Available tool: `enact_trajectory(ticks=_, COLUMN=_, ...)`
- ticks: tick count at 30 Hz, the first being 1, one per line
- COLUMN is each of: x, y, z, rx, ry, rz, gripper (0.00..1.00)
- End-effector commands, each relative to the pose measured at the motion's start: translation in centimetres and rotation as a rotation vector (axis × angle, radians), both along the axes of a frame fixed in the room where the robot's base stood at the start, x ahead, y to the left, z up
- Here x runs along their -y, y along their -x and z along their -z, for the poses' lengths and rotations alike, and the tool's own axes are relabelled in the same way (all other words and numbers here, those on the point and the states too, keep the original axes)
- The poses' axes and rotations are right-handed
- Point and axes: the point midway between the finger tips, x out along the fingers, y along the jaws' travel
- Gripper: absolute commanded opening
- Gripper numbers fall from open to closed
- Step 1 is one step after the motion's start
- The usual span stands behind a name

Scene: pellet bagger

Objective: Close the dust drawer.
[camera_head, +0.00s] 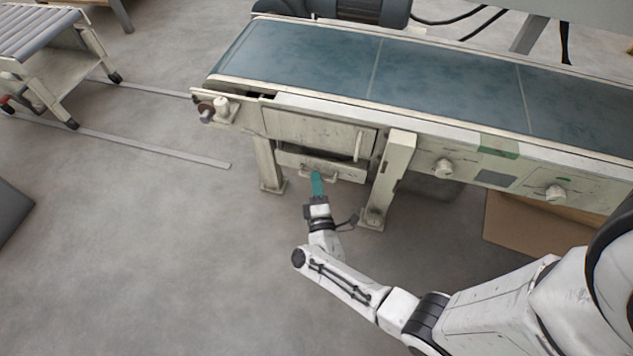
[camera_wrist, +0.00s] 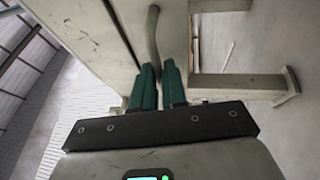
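The dust drawer (camera_head: 346,173) is a shallow pale metal drawer under the conveyor, below a larger panel. Its front seems to stand out a little from the frame, with a dark strip visible above it. A bar handle (camera_head: 303,174) runs along its front. My gripper (camera_head: 317,174), with green fingers, is at this handle from the front. In the wrist view, the fingers of my gripper (camera_wrist: 160,66) are close together, with the curved handle bar (camera_wrist: 153,32) running down between their tips. The contact itself is partly hidden by the fingers.
The panel (camera_head: 310,130) above the drawer has its own upright handle (camera_head: 358,147). Conveyor legs (camera_head: 268,165) (camera_head: 388,180) stand on both sides of the drawer. A cardboard box (camera_head: 535,225) lies under the conveyor at right. The floor at left and in front is open.

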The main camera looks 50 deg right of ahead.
Motion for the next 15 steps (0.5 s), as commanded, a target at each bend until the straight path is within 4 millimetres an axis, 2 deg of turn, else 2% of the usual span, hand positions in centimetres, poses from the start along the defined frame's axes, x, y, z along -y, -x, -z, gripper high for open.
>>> enact_trajectory(ticks=4, x=-0.02, y=0.02, z=0.02, rx=0.000, ry=0.000, rz=0.000, gripper=0.00)
enact_trajectory(ticks=15, x=-0.03, y=0.03, z=0.06, rx=-0.001, ry=-0.001, rz=0.000, gripper=0.00)
